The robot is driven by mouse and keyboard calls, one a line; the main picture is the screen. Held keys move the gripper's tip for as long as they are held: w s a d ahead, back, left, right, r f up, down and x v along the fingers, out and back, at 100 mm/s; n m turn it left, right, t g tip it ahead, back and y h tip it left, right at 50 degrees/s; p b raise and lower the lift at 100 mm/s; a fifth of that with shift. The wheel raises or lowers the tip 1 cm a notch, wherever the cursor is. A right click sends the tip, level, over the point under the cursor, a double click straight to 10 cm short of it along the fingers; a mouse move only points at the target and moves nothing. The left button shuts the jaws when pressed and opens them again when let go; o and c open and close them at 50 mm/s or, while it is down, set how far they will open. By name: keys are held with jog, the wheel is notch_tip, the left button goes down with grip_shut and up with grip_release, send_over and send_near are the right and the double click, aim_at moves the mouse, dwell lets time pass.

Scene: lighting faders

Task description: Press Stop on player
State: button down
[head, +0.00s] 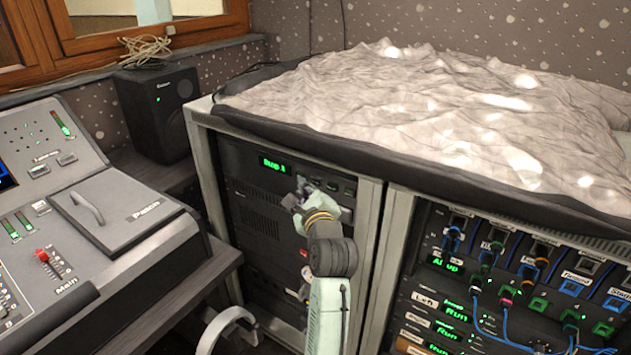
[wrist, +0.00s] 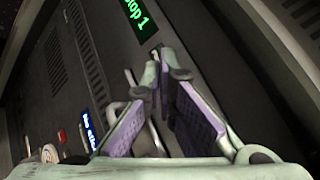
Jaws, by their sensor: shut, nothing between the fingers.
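The player (head: 240,160) is a dark unit at the top of the left rack. Its green display (head: 274,165) appears to read "Stop 1"; the wrist view shows the end of that text on the display (wrist: 140,18). My gripper (head: 299,193) is in front of the player's panel, just below and right of the display. In the wrist view my gripper (wrist: 163,62) has its purple-padded fingers shut at the tips, with nothing held. Small buttons (head: 334,186) show right of the gripper. I cannot read their labels, and the gripper hides part of the panel. I cannot tell whether the tips touch it.
A mixing desk (head: 120,215) with faders stands at the left, with a black speaker (head: 158,110) behind it. A crumpled grey cover (head: 430,110) lies over the racks. The right rack (head: 480,270) holds cables and green displays. A blue display (wrist: 88,130) glows lower on the panel.

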jog(key=shift+s+a, duration=0.1)
jog(key=s+a, duration=0.1)
jog(key=s, duration=0.1)
jog(key=s+a+p, duration=0.1)
jog(key=s, duration=0.1)
jog(key=shift+a+p, duration=0.3)
jog(key=shift+a, duration=0.1)
jog(key=shift+w, duration=0.1)
dwell(0.3)
